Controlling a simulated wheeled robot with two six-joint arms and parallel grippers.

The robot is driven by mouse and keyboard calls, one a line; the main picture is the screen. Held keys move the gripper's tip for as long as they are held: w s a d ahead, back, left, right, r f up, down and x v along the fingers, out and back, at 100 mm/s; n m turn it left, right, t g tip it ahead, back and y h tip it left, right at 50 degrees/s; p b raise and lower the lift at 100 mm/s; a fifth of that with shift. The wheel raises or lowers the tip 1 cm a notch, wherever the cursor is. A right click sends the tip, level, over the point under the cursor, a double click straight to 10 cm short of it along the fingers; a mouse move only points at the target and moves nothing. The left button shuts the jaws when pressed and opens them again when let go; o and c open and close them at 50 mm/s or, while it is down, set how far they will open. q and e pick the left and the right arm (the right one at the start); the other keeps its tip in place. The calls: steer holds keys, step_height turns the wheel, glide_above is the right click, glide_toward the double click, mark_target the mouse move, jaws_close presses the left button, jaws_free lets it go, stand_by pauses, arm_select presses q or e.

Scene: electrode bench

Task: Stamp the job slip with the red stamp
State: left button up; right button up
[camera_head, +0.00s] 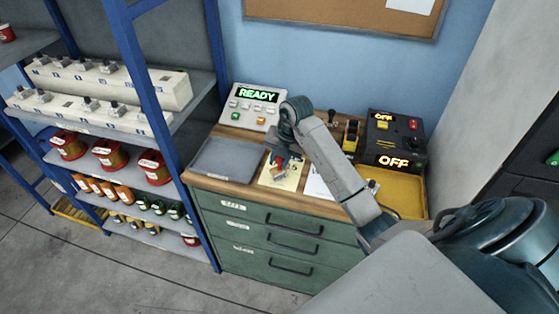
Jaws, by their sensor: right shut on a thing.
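My right gripper (281,154) points down over the bench top and is shut on the red stamp (279,161), of which only a small red part shows. The stamp is low over a pale yellow sheet with markings (290,181), which looks like the job slip. I cannot tell whether the stamp touches the sheet. A white sheet (316,187) lies just to the right, partly hidden by my right arm. My left gripper is not in view.
A grey tray (226,160) is left of the sheet, with a READY panel (255,104) behind it. At right are a yellow tray (402,190), a black box reading OFF (393,140) and a black-knobbed item (332,116). A blue-post shelf (145,80) stands close at left.

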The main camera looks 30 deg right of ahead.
steer(key=shift+w+a+p+v, duration=0.1)
steer(key=shift+p+v, duration=0.3)
steer(key=shift+v, duration=0.3)
steer(key=shift+w+a+p+v, duration=0.1)
steer(key=shift+w+p+v, duration=0.05)
steer(key=shift+p+v, duration=0.4)
steer(key=shift+w+a+p+v, duration=0.1)
steer(key=shift+p+v, duration=0.2)
steer(key=shift+v, duration=0.5)
